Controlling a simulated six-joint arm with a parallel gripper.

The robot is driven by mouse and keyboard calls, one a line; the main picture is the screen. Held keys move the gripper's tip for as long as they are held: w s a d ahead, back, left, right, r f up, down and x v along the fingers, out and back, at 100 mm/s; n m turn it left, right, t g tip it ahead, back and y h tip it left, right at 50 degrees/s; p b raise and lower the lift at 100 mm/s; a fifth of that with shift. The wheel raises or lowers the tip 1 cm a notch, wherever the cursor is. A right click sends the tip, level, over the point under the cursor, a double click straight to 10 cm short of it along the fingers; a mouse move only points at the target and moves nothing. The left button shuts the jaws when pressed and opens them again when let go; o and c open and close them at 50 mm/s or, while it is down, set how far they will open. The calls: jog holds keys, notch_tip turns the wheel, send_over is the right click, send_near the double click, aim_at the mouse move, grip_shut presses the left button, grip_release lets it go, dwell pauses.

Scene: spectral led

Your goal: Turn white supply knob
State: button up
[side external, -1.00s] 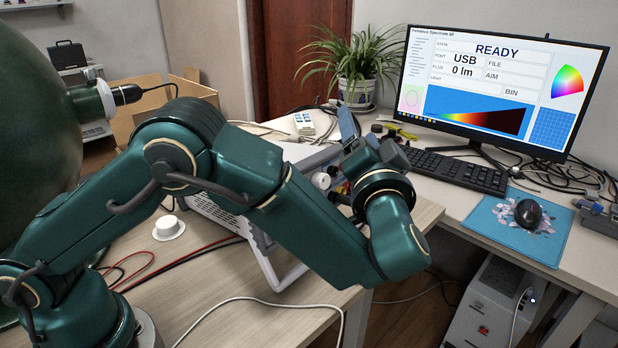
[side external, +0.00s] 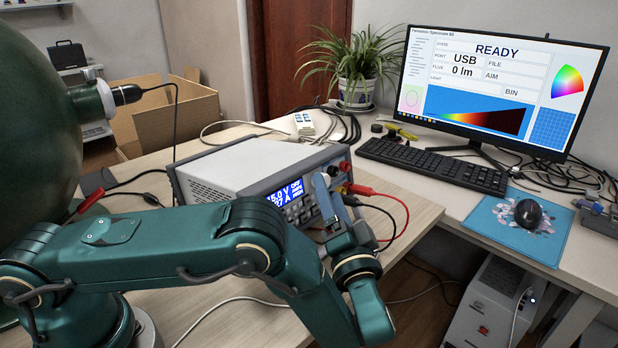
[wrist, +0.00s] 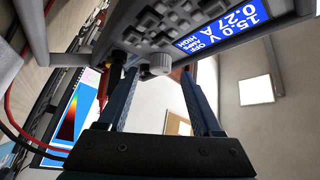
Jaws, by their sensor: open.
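The power supply (side external: 225,165) is a light grey box on the bench with a lit blue display (side external: 287,195). The display also shows in the wrist view (wrist: 250,22), tilted, reading 15.0 V and 0.27 A. A whitish round knob (wrist: 160,63) sticks out of the front panel in the wrist view. My gripper (side external: 328,190) is at the supply's front panel with its fingers pointing up. In the wrist view my gripper (wrist: 157,78) is open, and the knob shows between the fingertips with space visible beside it. Whether a fingertip touches it I cannot tell.
Red and black leads (side external: 395,200) loop from the panel's right side, close to my gripper. A monitor (side external: 495,90), keyboard (side external: 432,165) and plant (side external: 352,65) stand behind. The large green sphere (side external: 35,130) is at the left.

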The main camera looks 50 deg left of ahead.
jog(key=shift+x, duration=0.8)
grip_shut()
jog(key=shift+w+f+n+g+y, duration=0.15)
jog(key=shift+n+g+y, duration=0.65)
jog(key=shift+n+y, duration=0.95)
jog(key=shift+d+n+h, duration=0.1)
jog(key=shift+n+h, duration=0.25)
grip_release()
